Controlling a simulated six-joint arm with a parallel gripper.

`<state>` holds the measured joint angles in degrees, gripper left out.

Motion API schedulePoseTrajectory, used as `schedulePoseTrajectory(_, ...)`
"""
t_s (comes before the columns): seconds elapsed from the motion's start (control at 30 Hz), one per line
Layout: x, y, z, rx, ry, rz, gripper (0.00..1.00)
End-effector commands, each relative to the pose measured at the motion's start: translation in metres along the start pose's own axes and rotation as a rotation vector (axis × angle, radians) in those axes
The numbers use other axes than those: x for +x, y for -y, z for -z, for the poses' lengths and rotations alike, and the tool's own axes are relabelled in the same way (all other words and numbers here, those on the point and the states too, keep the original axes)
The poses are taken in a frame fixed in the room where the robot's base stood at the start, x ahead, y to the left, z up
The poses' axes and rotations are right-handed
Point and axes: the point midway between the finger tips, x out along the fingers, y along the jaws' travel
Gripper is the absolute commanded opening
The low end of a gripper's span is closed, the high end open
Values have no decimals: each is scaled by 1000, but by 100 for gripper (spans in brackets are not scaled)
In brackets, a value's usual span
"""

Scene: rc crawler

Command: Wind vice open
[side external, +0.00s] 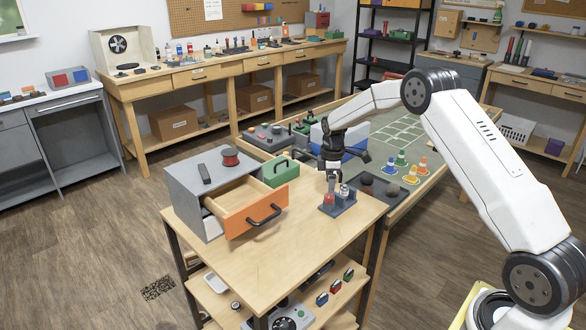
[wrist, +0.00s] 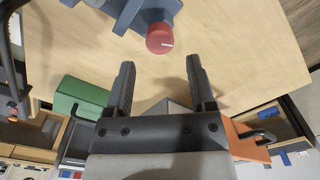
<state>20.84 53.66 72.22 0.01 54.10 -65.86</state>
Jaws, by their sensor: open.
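The vice (side external: 338,203) is a small blue-grey block on the wooden cart top, right of the open drawer in the side view. Part of its body (wrist: 140,12) shows at the top of the wrist view. A round red knob (wrist: 160,38) with a white line sticks out from it. My gripper (wrist: 160,65) is open and empty, with its two dark fingers pointing at the knob. The knob lies just beyond the fingertips and is not between them. In the side view my gripper (side external: 332,178) hangs close above the vice. The jaw gap of the vice cannot be made out.
A grey cabinet (side external: 192,185) with an open orange drawer (side external: 245,212) and black handle stands left on the cart. A green case (side external: 283,168) sits behind it. A green table (side external: 400,150) with small cones adjoins behind. The cart's front top (side external: 290,255) is clear.

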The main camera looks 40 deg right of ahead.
Motion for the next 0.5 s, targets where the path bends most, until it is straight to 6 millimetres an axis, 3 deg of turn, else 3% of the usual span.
schedulePoseTrajectory(0.5, 9, 0, 0, 0, 0, 0, 71)
